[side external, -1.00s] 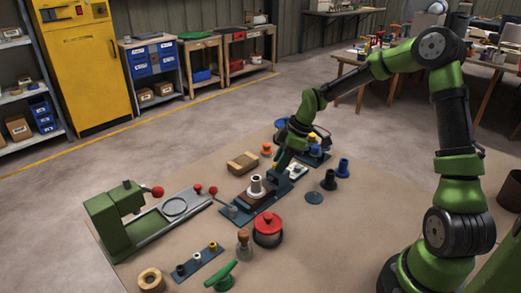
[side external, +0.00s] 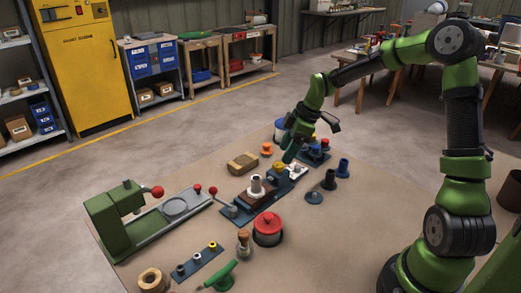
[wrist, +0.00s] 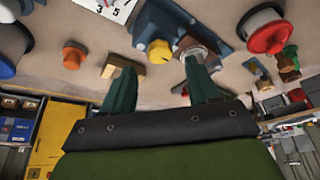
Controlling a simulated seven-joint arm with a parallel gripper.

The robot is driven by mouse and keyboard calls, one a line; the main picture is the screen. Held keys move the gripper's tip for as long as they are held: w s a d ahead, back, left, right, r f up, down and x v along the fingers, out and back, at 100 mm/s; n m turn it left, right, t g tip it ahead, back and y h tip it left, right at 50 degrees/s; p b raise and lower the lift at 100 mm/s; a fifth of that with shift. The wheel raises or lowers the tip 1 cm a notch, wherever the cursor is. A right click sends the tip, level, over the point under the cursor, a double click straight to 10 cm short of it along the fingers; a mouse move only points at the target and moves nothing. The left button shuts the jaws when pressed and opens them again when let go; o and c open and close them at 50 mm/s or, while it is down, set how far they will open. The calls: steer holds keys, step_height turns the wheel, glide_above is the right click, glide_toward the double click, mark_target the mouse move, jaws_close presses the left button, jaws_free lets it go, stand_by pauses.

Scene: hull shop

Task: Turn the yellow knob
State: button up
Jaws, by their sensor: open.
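The yellow knob (side external: 279,167) sits at the back end of a dark blue-grey vise-like fixture (side external: 241,213) on the mat. In the wrist view the yellow knob (wrist: 160,51) shows beyond my fingertips, roughly midway between them, beside the fixture's blue-grey body (wrist: 150,20). My gripper (side external: 289,156) is just above and behind the knob in the side view, tilted down. In the wrist view its two dark green fingers (wrist: 160,66) are spread apart with nothing between them. Whether a finger touches the knob cannot be told.
A white plate with numbers (wrist: 108,8) lies close by. A green machine (side external: 112,218) is at left. Mat at front right is clear.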

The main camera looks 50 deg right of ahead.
steer(key=v, duration=1.2)
steer(key=shift+r, duration=0.25)
